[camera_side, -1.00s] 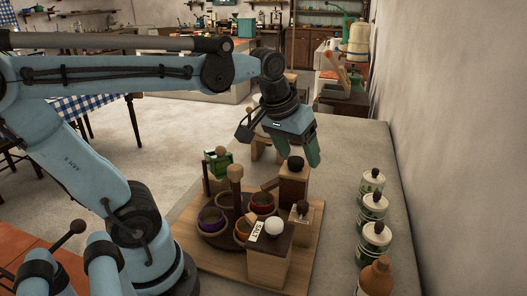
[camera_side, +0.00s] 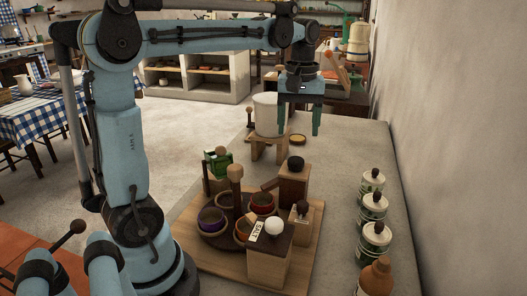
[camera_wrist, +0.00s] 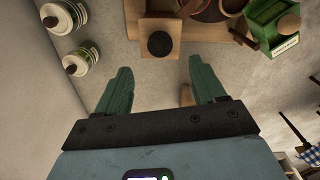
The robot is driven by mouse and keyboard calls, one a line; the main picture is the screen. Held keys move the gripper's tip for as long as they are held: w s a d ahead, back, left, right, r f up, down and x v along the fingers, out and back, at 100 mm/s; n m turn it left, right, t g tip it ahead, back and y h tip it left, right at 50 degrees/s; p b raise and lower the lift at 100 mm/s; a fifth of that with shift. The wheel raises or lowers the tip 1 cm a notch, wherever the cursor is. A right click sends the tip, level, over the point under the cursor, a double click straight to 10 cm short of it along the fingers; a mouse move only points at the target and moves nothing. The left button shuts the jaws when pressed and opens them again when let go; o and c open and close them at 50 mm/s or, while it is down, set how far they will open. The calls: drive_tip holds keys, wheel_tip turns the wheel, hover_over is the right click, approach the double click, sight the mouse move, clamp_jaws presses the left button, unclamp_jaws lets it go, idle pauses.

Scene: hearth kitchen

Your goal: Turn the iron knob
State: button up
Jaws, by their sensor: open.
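A round dark knob (camera_side: 296,163) tops a wooden box (camera_side: 293,185) at the back right of the board. It also shows in the wrist view (camera_wrist: 159,44), beyond and between my fingertips. A smaller greyish-dark knob (camera_side: 302,208) tops another box in front of it, and a white knob (camera_side: 274,226) tops the box marked SALT (camera_side: 268,262). I cannot tell for sure which knob is the iron one. My gripper (camera_side: 300,131) is open, empty and pointing down, above and behind the dark knob, apart from it. The fingers also show in the wrist view (camera_wrist: 160,68).
The wooden board (camera_side: 212,256) also holds several bowls, a wooden post (camera_side: 236,190) and a green box (camera_side: 217,161). Several lidded jars (camera_side: 375,207) line the counter's right side. A white pot (camera_side: 266,114) on a wooden stand is close to my gripper's left.

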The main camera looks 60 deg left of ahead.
sight(296, 160)
wheel_tip(296, 160, down, 8)
drive_tip(key=shift+f, duration=0.1)
idle(0.4)
drive_tip(key=shift+c, duration=0.4)
drive_tip(key=c, duration=1)
